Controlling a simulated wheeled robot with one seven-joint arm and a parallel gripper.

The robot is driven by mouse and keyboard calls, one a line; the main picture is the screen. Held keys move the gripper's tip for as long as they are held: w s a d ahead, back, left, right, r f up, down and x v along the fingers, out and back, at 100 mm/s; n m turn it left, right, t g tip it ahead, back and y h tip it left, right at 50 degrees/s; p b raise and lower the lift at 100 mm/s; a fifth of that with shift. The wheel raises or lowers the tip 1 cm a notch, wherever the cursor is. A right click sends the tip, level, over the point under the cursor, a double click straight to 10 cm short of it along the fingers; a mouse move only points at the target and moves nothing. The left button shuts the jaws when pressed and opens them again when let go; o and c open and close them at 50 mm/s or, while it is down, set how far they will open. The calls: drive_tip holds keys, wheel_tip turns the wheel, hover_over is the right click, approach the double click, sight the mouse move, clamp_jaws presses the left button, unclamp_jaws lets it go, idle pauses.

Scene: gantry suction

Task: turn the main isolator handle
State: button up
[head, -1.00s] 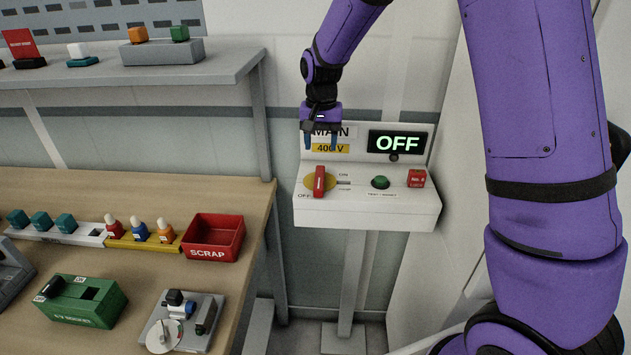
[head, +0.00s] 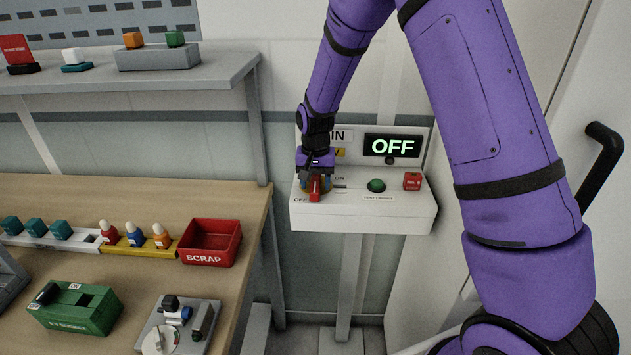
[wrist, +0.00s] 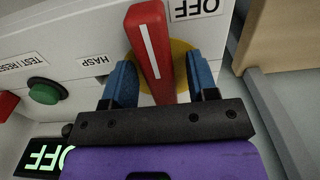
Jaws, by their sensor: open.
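The main isolator handle (wrist: 150,50) is a red bar with a white line on a yellow disc. In the head view the red handle (head: 314,188) sits at the left of the white control box (head: 360,216), partly hidden by my gripper. In the wrist view it points toward the OFF label. My gripper (wrist: 163,75) is open, with one blue finger on each side of the handle. A narrow gap shows on both sides, so the fingers do not look closed on it. The display (head: 392,146) reads OFF.
A green test/reset button (head: 376,186) and a small red block (head: 412,181) are on the same box, right of the handle. A HASP label lies between handle and button. A wooden bench (head: 257,196) with a red scrap bin (head: 209,241) stands to the left.

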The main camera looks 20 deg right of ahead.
clamp_jaws()
drive_tip(key=shift+d+n, duration=0.1)
drive_tip(key=shift+n, duration=0.2)
drive_tip(key=n, duration=0.3)
drive_tip(key=shift+d+n, duration=0.3)
drive_tip(key=n, duration=0.2)
drive_tip(key=d+n, duration=0.1)
drive_tip(key=n, duration=0.1)
drive_tip(key=shift+n, duration=0.3)
drive_tip(key=n, duration=0.4)
drive_tip(key=shift+w+d, duration=0.25)
drive_tip(key=shift+d, duration=0.05)
drive_tip(key=n, duration=0.5)
drive_tip(key=shift+w+d, duration=0.2)
drive_tip(key=shift+w, duration=0.15)
drive_tip(key=shift+n, duration=0.3)
